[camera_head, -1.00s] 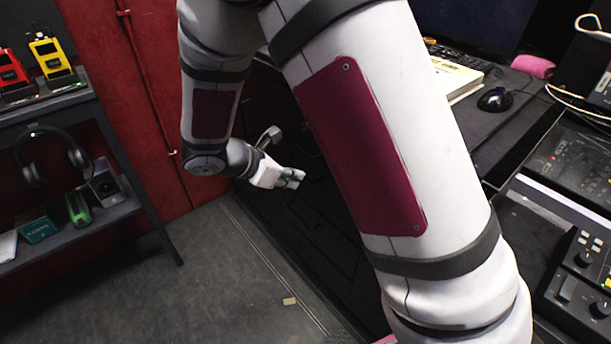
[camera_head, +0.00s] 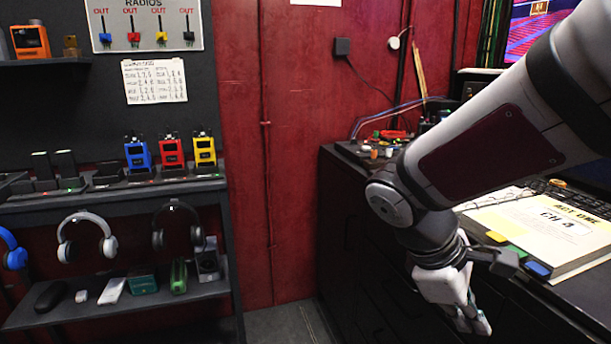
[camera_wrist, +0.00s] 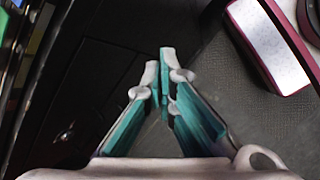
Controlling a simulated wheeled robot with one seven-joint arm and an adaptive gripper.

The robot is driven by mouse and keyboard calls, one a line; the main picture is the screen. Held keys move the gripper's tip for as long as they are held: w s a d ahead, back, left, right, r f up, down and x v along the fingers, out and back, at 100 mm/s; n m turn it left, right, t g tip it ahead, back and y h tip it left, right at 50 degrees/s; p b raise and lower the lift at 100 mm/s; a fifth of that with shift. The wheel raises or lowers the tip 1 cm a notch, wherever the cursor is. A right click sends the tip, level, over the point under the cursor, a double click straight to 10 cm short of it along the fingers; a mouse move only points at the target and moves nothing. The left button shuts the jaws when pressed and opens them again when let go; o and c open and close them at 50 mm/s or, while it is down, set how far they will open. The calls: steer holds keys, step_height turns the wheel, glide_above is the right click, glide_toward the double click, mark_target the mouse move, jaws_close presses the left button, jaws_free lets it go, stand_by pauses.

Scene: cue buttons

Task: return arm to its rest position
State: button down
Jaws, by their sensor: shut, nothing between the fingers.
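My gripper (camera_head: 472,312) hangs low at the right of the head view, in front of the dark desk's front. In the wrist view my gripper (camera_wrist: 165,62) has its two fingertips close together with nothing between them. My arm comes in from the upper right of the head view and bends down at a joint beside the desk's edge. The fingers point downward, towards the floor. Part of the desk front behind the arm is hidden.
Small colourful items stand at the desk's far end. A shelf (camera_head: 110,197) with radios and headphones stands at left. A patch of floor (camera_head: 285,325) shows between.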

steer(key=s+a+r+m+t+y, duration=0.1)
steer(key=s+a+m+y, duration=0.3)
steer(key=s, duration=0.6)
steer(key=s+r+m+y, duration=0.2)
steer(key=s+m, duration=0.5)
steer(key=s, duration=0.2)
step_height(320, 180, up, 22)
steer(key=t+p, duration=0.3)
steer(key=p, duration=1.8)
steer(key=shift+a+r+n, duration=0.15)
steer(key=shift+r+n, duration=0.1)
steer(key=shift+n, duration=0.05)
